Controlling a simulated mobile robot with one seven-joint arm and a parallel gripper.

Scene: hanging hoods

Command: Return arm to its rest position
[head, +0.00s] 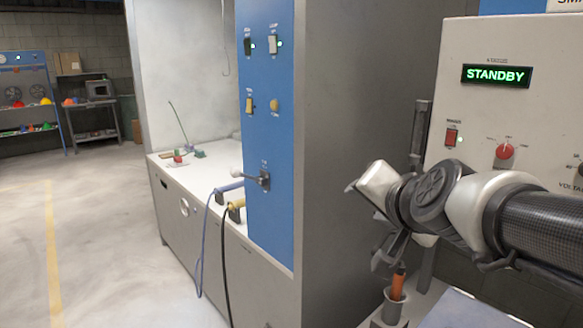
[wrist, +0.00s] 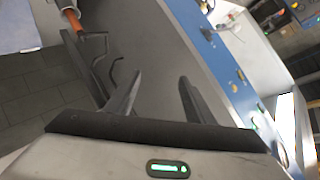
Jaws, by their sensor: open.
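My gripper (wrist: 160,76) is open in the wrist view, with its two dark fingers apart and nothing between them. In the head view my arm reaches in from the right edge, bent at the wrist in front of the pale control panel (head: 480,125). An orange-handled tool (head: 398,284) stands in a grey holder (head: 393,306) below my wrist. The orange handle also shows at the upper left of the wrist view (wrist: 65,35), apart from the fingers.
A grey cabinet wall (head: 350,130) stands left of my wrist, with a blue switch panel (head: 268,150) on its front edge. The control panel reads STANDBY. Open floor (head: 100,230) lies at the left.

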